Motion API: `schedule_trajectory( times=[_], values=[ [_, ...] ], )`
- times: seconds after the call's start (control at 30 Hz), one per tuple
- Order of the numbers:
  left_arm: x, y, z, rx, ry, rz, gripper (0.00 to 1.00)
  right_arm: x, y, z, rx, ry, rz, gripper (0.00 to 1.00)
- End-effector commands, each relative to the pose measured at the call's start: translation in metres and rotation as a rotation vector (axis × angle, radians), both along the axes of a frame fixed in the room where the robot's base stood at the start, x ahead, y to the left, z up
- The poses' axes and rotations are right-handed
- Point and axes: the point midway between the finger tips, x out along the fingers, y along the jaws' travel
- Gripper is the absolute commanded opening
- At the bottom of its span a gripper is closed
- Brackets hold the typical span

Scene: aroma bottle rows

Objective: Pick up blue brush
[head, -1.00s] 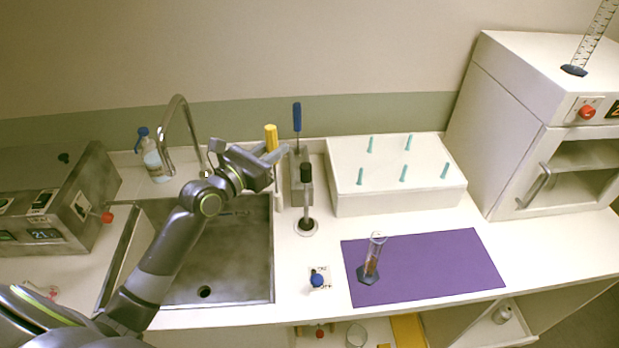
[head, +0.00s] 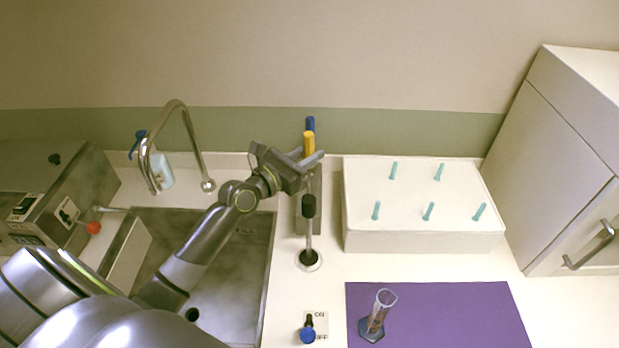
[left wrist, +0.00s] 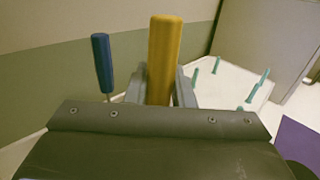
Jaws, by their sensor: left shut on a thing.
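The blue brush shows as a blue handle (head: 310,123) behind the yellow handle in the head view. In the left wrist view the blue handle (left wrist: 102,62) stands upright on a thin shaft, left of my fingers and apart from them. My left gripper (head: 309,160) is shut on a yellow-handled tool (head: 308,143), above the grey holder (head: 300,212). In the left wrist view the yellow handle (left wrist: 165,55) stands upright between my fingers (left wrist: 160,88). The lower ends of both tools are hidden. My right gripper is not in view.
A dark-topped post (head: 309,232) stands in front of the holder. A white box with teal pegs (head: 420,243) is close on the right. The sink (head: 245,285) and faucet (head: 176,105) lie left. A cylinder (head: 378,318) stands on the purple mat (head: 450,310).

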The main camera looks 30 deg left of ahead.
Motion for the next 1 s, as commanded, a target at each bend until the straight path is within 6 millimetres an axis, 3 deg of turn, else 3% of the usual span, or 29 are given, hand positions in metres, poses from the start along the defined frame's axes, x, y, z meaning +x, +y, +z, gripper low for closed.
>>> schedule_trajectory(
  times=[0.3,0.73,0.77,0.9,1.0],
  values=[
    [0.0,0.0,-0.04,-0.002,0.0,0.001,0.0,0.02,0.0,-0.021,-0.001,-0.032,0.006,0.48],
    [0.0,0.0,-0.045,-0.001,-0.001,0.0,0.0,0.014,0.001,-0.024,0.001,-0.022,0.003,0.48],
    [0.0,0.0,-0.044,0.0,0.0,0.0,0.24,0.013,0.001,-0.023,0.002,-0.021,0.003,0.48],
    [0.0,0.0,-0.043,0.0,0.0,0.0,0.43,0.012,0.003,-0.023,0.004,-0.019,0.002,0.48],
    [0.0,0.0,-0.043,0.0,0.0,0.0,0.43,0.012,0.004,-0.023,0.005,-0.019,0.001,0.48]
  ],
)
